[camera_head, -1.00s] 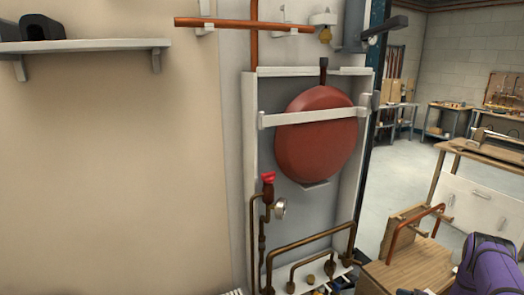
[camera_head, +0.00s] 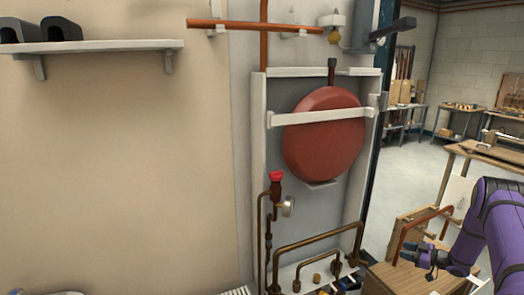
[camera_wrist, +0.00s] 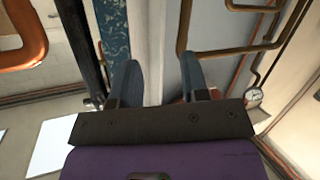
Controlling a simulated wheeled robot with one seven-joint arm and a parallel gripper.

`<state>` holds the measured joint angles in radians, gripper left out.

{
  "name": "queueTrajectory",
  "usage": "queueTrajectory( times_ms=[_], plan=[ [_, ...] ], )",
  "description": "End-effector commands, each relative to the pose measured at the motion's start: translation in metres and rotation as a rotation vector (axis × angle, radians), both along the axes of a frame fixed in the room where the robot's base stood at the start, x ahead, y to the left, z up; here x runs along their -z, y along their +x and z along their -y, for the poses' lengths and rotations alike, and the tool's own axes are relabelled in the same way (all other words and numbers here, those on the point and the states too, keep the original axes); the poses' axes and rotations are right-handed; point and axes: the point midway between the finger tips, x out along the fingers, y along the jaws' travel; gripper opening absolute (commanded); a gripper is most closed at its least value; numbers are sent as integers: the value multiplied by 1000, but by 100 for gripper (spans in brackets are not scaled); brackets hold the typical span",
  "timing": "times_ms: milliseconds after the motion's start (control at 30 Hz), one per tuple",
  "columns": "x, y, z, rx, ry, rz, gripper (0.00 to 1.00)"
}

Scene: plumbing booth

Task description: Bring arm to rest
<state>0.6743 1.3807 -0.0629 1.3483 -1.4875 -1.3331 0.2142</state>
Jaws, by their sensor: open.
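My gripper (camera_head: 418,254) is at the lower right of the head view, at the end of my purple arm, beside a bent copper pipe and above a wooden box. In the wrist view my gripper (camera_wrist: 162,82) shows two blue-grey fingers apart, with nothing between them. My arm is bent, with its elbow at the right edge of the head view.
A white-framed wall cabinet (camera_head: 258,150) holds a red tank (camera_head: 322,145), a red-topped valve (camera_head: 276,180), a gauge (camera_head: 288,206) and copper pipes. The bent copper pipe (camera_head: 402,232) stands by the wooden box (camera_head: 393,280). A shelf (camera_head: 100,46) is at upper left.

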Motion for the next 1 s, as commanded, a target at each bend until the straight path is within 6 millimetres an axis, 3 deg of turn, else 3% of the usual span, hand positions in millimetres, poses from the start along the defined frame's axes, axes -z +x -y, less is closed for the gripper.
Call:
queueTrajectory(
  times_ms=[33, 200, 500, 767, 1000],
  plan=[
    [-26, 16, 0, 28, -38, 5, 42],
    [-97, 53, 0, 142, -144, 1, 42],
    [-225, 88, -14, 345, -284, -18, 42],
    [-329, 85, -41, 516, -356, -54, 42],
    [-415, 56, -75, 660, -383, -108, 42]
  ],
)
